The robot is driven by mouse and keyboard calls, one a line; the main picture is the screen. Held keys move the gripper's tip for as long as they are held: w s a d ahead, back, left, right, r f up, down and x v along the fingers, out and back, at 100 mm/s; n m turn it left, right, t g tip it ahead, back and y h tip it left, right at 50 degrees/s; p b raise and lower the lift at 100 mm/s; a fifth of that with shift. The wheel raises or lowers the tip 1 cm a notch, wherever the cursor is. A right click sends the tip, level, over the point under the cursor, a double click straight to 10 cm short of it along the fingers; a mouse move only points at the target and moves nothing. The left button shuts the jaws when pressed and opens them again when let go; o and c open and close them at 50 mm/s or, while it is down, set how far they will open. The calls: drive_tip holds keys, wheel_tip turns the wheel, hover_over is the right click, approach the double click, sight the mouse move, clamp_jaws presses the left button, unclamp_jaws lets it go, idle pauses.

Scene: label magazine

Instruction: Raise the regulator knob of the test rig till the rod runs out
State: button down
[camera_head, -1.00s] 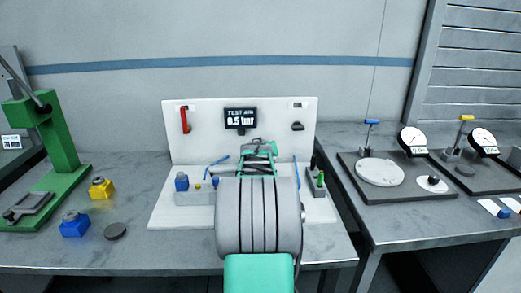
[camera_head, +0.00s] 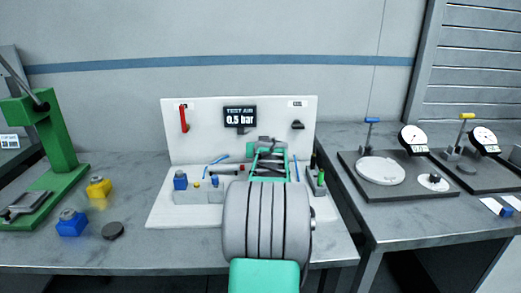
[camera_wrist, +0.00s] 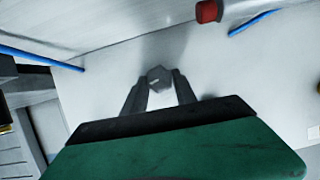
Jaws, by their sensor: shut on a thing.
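The test rig (camera_head: 195,145) is a white back panel and base plate, with a display (camera_head: 240,117) reading "TEST AIR 0.5 bar". My gripper (camera_head: 267,150) is at the front of the panel, right of the middle, and my arm hides part of the base. In the wrist view my gripper (camera_wrist: 160,88) has its two grey fingers closed on a small grey faceted knob (camera_wrist: 158,75), which looks like the regulator knob. The head view does not show this knob clearly behind my gripper. I cannot make out the rod.
A red handle (camera_head: 184,118) and a black hook-like part (camera_head: 298,125) are on the panel. Blue hoses (camera_wrist: 40,57) run nearby. A green press (camera_head: 45,150) stands left; dial gauges (camera_head: 413,140) stand right.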

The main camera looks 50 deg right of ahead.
drive_tip(key=c, duration=1)
unclamp_jaws()
drive_tip(key=v, duration=0.8)
